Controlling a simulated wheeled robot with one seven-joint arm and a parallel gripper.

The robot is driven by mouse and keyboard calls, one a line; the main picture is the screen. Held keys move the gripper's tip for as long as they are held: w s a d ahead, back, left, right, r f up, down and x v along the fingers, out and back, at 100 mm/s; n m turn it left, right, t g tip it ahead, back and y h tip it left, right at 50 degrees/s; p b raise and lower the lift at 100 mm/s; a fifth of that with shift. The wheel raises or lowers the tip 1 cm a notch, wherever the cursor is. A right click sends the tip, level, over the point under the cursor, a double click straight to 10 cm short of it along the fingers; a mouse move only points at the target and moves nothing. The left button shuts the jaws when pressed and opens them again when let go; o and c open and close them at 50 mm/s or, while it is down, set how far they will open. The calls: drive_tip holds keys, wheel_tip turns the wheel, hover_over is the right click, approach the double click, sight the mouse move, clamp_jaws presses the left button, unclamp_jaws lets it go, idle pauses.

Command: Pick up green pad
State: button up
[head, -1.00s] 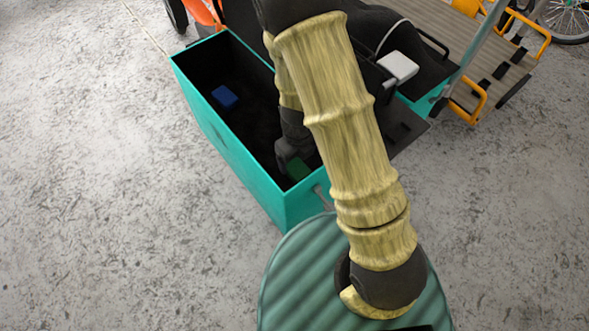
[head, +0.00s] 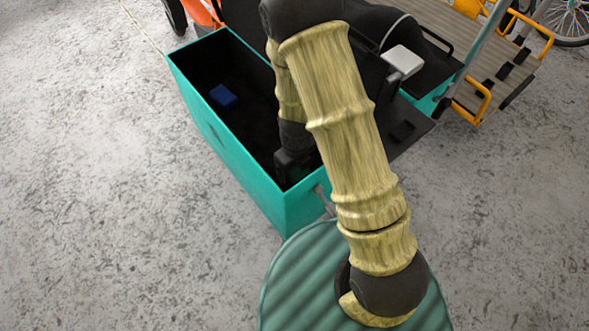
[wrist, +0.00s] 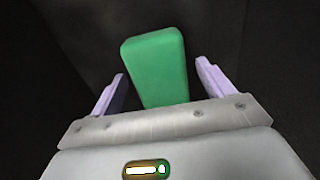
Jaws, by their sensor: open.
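The green pad (wrist: 157,65) is a rounded block in the wrist view, seen between the two lilac fingers of my gripper (wrist: 160,82). The fingers are spread, with a gap on each side of the pad. The pad's near end is hidden behind the gripper's grey body. In the head view my gripper (head: 290,165) is down inside the near end of the teal cargo box (head: 225,135), and the pad is hidden there.
A blue block (head: 223,96) lies on the dark floor of the box, toward its far end. The box's teal walls surround my gripper. A white box-shaped part (head: 403,61) and a wooden deck with orange rails (head: 480,102) stand to the right.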

drive_tip(key=c, duration=1.1)
drive_tip(key=shift+o, duration=0.2)
wheel_tip(320, 180, up, 10)
drive_tip(key=p, duration=0.6)
